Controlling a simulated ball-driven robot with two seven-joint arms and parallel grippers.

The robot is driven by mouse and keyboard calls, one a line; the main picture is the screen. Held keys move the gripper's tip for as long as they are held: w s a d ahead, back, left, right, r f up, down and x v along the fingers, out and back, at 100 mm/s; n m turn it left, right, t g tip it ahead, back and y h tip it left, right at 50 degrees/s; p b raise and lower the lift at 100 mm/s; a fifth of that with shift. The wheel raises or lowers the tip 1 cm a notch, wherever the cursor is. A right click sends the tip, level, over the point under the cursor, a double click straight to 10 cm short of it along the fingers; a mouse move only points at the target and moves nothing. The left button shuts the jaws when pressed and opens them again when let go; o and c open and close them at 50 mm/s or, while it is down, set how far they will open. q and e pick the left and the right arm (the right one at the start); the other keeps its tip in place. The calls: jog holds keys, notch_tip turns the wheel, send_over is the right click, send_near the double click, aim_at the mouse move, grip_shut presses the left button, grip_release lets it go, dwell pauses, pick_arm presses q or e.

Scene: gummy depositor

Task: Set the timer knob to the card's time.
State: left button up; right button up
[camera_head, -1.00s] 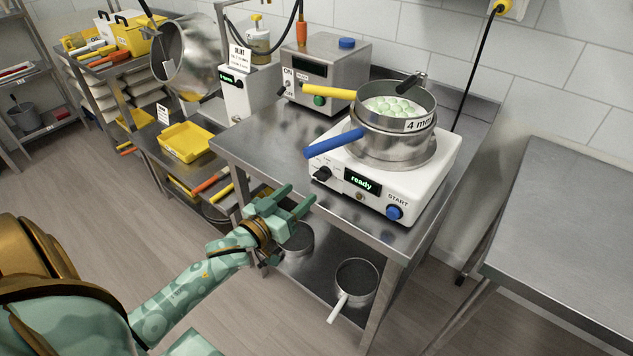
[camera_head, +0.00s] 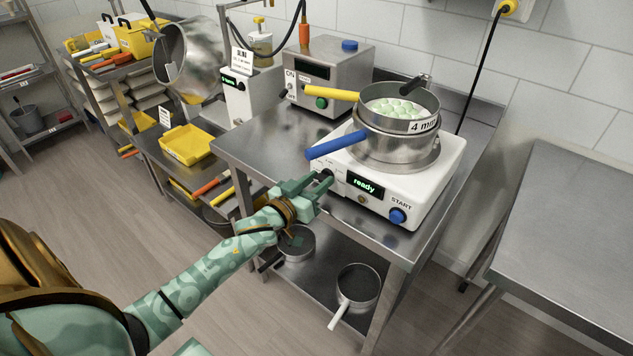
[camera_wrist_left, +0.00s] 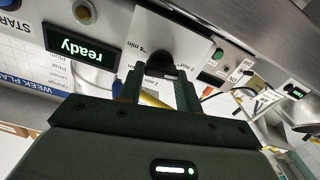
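The timer knob (camera_head: 326,174) is black, on the front of the white sieve machine (camera_head: 428,178), left of its green "ready" display (camera_head: 364,185). My left gripper (camera_head: 319,184) is at the knob, partly hiding it. In the left wrist view the knob (camera_wrist_left: 160,62) shows just ahead of and between the spread fingertips (camera_wrist_left: 158,88), with a gap beside it; "min" marks surround it. The gripper looks open. A white printed card (camera_head: 242,60) stands at the back left; a smaller one (camera_head: 164,115) hangs lower left. Their writing is too small to read. My right gripper is out of view.
The blue START button (camera_head: 397,216) is to the right. A steel control box (camera_head: 329,75) stands behind. The left part of the table is clear.

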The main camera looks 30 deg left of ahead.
pick_arm(q)
jog(key=shift+r+m+p, duration=0.1)
jog(key=shift+m+p, duration=0.6)
jog(key=shift+m, duration=0.3)
jog(key=m+p, duration=0.1)
jog(key=m, duration=0.1)
jog(key=shift+d+m, duration=0.15)
jog(key=shift+m, duration=0.15)
jog(key=shift+m+p, duration=0.4)
jog(key=shift+m, duration=0.8)
jog(key=shift+d+f+m, duration=0.1)
jog(key=shift+f+m, duration=0.1)
jog(key=shift+m, duration=1.2)
jog(key=o, duration=1)
jog(key=shift+s, duration=0.1)
